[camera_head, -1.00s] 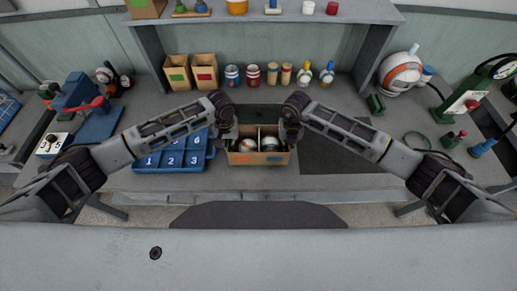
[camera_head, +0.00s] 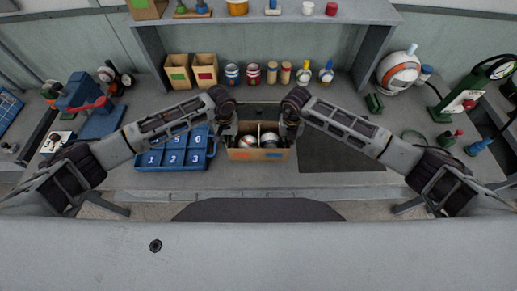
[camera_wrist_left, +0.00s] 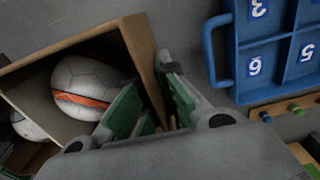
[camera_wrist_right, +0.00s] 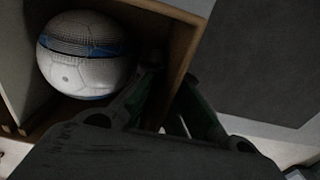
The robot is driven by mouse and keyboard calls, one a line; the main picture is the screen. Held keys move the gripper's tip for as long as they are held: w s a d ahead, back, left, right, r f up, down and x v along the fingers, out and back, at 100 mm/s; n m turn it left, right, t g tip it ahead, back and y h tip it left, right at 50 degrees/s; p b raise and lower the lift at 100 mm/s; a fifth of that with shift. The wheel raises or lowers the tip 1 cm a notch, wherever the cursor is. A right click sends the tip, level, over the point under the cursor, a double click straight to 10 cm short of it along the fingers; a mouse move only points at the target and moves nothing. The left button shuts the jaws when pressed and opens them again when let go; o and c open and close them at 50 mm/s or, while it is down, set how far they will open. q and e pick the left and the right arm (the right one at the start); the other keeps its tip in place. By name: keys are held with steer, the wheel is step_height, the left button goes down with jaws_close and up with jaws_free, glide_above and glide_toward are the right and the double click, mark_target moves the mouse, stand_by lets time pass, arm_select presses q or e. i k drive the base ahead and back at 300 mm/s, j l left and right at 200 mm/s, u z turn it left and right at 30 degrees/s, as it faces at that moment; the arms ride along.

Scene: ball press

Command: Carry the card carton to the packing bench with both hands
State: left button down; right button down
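The open-topped card carton (camera_head: 258,155) stands on the packing surface in the middle of the head view. It holds balls on either side of a divider: a white ball with an orange band (camera_wrist_left: 86,86) and a white ball with a blue band (camera_wrist_right: 82,55). My left gripper (camera_head: 229,137) has its green-padded fingers on either side of the carton's left end wall (camera_wrist_left: 145,55), closed on it. My right gripper (camera_head: 289,135) is likewise closed on the right end wall (camera_wrist_right: 186,42). The arms hide parts of both end walls.
A blue numbered tray (camera_head: 172,166) lies close to the carton's left, and a dark mat (camera_head: 345,150) lies to its right. Small boxes (camera_head: 204,72), cans (camera_head: 232,75) and bottles (camera_head: 326,72) stand behind, under a shelf (camera_head: 270,15). A helmet-like object (camera_head: 400,72) is at the right.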

mark_target(337, 141)
steer(key=l, duration=0.6)
steer(key=i+l, duration=0.15)
steer(key=l, duration=1.05)
steer(key=i, duration=0.05)
